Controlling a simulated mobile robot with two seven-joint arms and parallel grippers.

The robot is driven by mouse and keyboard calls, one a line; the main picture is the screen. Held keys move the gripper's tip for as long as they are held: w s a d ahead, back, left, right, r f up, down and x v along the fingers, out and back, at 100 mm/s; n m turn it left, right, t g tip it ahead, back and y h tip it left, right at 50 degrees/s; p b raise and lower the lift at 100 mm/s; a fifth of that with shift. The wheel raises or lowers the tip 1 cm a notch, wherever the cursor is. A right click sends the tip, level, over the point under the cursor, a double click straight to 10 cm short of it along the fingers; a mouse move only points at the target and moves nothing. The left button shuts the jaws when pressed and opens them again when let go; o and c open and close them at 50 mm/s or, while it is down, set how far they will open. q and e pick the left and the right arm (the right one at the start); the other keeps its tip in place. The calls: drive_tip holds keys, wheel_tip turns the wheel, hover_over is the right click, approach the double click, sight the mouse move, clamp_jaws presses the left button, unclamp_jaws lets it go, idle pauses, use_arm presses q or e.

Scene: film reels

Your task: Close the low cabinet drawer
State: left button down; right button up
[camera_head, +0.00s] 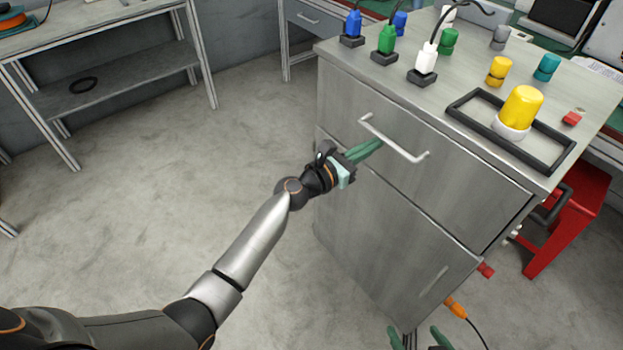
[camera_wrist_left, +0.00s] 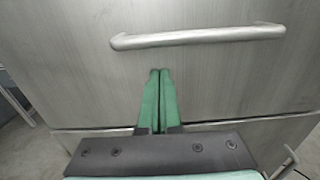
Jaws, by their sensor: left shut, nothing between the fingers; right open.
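The low grey metal cabinet (camera_head: 340,90) stands at the right of the head view, with an upper drawer (camera_head: 450,165) and a lower front (camera_head: 390,235). The upper drawer has a pale bar handle (camera_head: 395,140), which also shows in the left wrist view (camera_wrist_left: 200,37). The upper drawer looks nearly flush; I cannot tell whether a small gap remains. My left gripper (camera_head: 379,143) is shut and empty, its green fingertips at the drawer front just below the handle; I cannot tell whether they touch. My right gripper (camera_head: 418,338) is open at the bottom edge, in front of the cabinet's lower part.
The cabinet top carries colored plugs, a black frame (camera_head: 465,118) and a yellow lamp (camera_head: 521,106). A red stool (camera_head: 570,225) stands at the right. An orange plug with a cable (camera_head: 455,308) is by the cabinet's lower side. The floor left of the cabinet is clear.

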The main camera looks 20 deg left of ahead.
use_arm(q)
drive_tip(key=shift+w+d+r, duration=0.1)
drive_tip(key=shift+r, duration=0.2)
drive_tip(key=p+v, duration=0.2)
drive_tip(key=v, duration=1)
drive_tip(key=shift+s+a+f, duration=0.25)
drive_tip(key=shift+s+f, duration=0.05)
